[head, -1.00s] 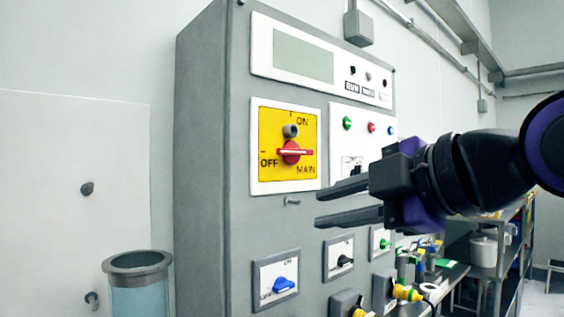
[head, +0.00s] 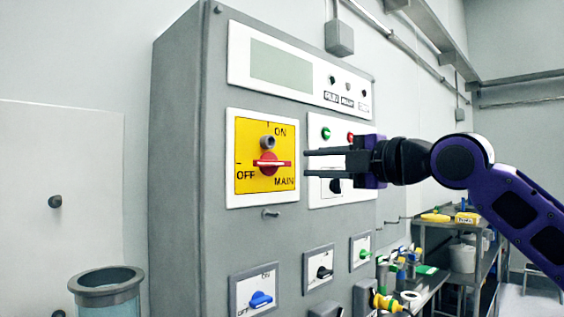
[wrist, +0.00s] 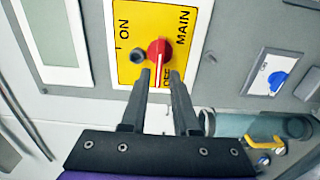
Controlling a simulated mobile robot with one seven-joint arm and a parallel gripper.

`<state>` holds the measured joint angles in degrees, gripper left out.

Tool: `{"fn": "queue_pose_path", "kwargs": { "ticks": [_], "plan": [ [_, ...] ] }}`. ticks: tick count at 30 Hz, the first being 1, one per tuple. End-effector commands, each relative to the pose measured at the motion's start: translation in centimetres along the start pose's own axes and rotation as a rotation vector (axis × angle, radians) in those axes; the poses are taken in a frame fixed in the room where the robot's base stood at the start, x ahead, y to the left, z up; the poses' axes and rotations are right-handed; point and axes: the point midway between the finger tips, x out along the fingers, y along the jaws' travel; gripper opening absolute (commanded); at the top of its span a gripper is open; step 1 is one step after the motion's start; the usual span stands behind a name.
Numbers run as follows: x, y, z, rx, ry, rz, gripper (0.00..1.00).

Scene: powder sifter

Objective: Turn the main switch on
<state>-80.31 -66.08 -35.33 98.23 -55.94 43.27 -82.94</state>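The main switch is a red rotary knob (head: 268,164) on a yellow plate (head: 245,184) marked ON, OFF and MAIN. Its handle lies level, in line with the OFF mark at the left; ON is at the top. My gripper (head: 306,163) is open and empty, its fingers one above the other, just right of the handle in the head view, at its height. In the wrist view the red knob (wrist: 158,47) is just beyond the fingertips, and the handle lies between them in the picture, pointing to OFF. No contact shows.
A grey bolt-like peg (head: 267,142) stands out above the knob, and another (head: 271,213) below the plate. A blue switch (head: 261,299) is lower on the cabinet. A glass cylinder (head: 108,296) stands at the lower left. A shelf rack is at the right.

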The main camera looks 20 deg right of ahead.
Motion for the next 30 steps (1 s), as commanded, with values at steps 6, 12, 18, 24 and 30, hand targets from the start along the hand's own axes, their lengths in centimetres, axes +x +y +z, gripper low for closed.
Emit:
{"fn": "queue_pose_path", "kwargs": {
  "ticks": [6,12,18,24,30],
  "plan": [
    [4.8,0.1,-0.1,0.001,0.003,-0.001,0.29],
    [7.7,0.1,-0.1,0.001,0.002,0.001,0.29],
    [8.9,0.0,0.0,0.001,0.000,0.000,0.29],
    [9.0,0.0,0.0,0.001,-0.001,0.001,0.29],
    [9.0,0.0,0.0,0.001,0.000,0.000,0.04]
  ]
}}
